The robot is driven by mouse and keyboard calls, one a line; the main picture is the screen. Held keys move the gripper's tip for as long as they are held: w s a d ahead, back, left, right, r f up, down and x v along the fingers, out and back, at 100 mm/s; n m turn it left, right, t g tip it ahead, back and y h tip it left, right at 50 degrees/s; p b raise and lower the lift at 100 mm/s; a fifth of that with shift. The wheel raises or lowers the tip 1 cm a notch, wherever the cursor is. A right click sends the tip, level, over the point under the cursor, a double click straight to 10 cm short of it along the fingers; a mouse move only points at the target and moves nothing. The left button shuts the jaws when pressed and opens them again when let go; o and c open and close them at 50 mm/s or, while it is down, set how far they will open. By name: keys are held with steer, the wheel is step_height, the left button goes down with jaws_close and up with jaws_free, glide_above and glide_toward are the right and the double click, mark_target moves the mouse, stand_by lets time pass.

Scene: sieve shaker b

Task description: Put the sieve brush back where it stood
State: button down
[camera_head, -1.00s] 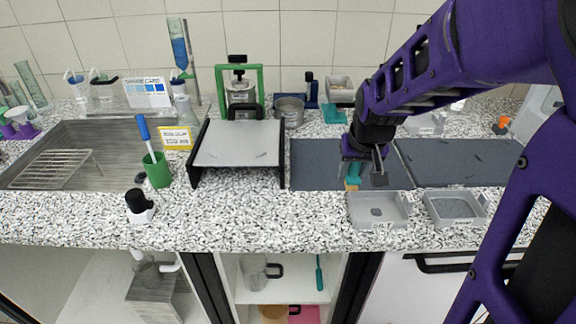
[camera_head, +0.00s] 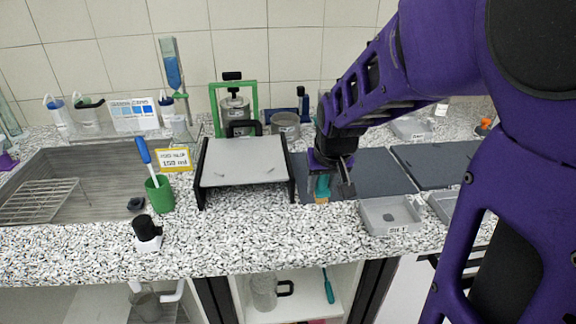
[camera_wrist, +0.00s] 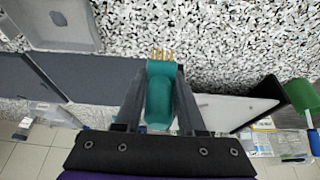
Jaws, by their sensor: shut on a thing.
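The sieve brush has a teal handle and short tan bristles. In the wrist view, the brush (camera_wrist: 159,95) sits between the two fingers of my gripper (camera_wrist: 158,100), bristles pointing away from the palm. My gripper is shut on its handle. In the head view, my gripper (camera_head: 328,178) is over the left part of the dark grey mat, right of the grey-topped stand, and the teal brush (camera_head: 322,188) hangs below it. Its bristle end shows near the mat's front edge; I cannot tell whether it touches anything.
A grey-topped stand (camera_head: 243,163) with black sides is close at the left. A grey tray (camera_head: 391,215) lies front right. The dark mat (camera_head: 385,172) is mostly bare. A green cup (camera_head: 160,195) holds a blue-handled tool.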

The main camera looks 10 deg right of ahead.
mark_target(317, 222)
step_height(317, 222, down, 9)
steer(key=shift+d+r+b, duration=0.1)
steer(key=shift+b, duration=0.5)
steer(key=shift+f, duration=0.3)
steer(key=c, duration=0.5)
jaws_free()
steer(key=shift+r, duration=0.1)
steer(key=shift+r, duration=0.1)
